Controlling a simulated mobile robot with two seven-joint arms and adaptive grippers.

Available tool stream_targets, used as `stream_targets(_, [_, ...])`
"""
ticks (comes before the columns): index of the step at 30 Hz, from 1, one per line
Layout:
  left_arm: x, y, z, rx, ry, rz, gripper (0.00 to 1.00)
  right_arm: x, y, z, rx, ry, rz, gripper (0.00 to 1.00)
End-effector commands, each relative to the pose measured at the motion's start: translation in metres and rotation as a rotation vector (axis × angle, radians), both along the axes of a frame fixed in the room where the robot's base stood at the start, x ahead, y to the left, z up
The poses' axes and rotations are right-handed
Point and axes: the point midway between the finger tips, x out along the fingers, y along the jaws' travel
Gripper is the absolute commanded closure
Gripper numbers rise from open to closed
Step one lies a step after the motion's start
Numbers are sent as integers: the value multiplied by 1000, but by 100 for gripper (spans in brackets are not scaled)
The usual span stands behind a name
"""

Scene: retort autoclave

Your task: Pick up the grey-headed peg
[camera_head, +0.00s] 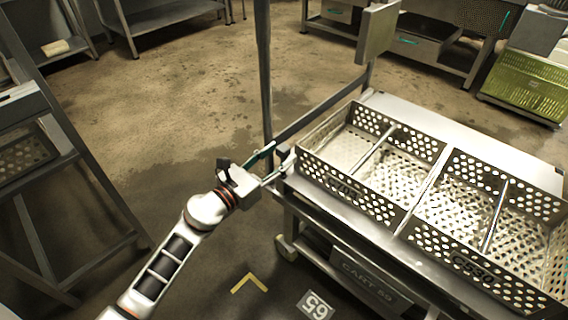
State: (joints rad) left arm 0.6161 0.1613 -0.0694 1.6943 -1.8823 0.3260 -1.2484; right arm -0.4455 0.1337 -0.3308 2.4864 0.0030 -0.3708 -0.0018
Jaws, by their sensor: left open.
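My left gripper (275,161) reaches in from the lower left and is open. Its two fingers point right, at the left corner of the cart (335,228). A small grey piece (284,152) shows at this corner, just beyond the fingertips. It may be the head of the grey-headed peg, but it is too small to tell. I cannot tell whether a finger touches it. No other peg can be made out. My right gripper is not in view.
Two perforated metal baskets (420,215) with dividers stand on the cart. An upright post (264,75) and a rail (320,107) rise close behind the gripper. A metal rack (75,160) stands at the left. A green crate (528,82) is at the far right. The floor between is clear.

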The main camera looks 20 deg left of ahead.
Motion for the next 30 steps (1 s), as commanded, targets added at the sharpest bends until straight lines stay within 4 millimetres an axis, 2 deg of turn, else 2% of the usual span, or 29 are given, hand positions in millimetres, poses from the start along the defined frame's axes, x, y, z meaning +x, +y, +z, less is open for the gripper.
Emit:
stream_targets(6, [19, -7, -2, -1, 3, 1, 58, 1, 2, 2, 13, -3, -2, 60])
stream_targets(13, [21, -8, -1, 0, 2, 0, 58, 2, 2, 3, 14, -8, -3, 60])
stream_targets(14, [21, -7, -1, -1, 1, 0, 61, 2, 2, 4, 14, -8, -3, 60])
stream_targets(18, [20, -8, -1, -1, 1, 0, 97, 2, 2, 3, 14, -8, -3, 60])
stream_targets(19, [20, -8, -1, -1, 1, 0, 100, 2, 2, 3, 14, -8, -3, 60])
stream_targets(30, [21, -8, 3, -2, -2, 0, 100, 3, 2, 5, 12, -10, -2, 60])
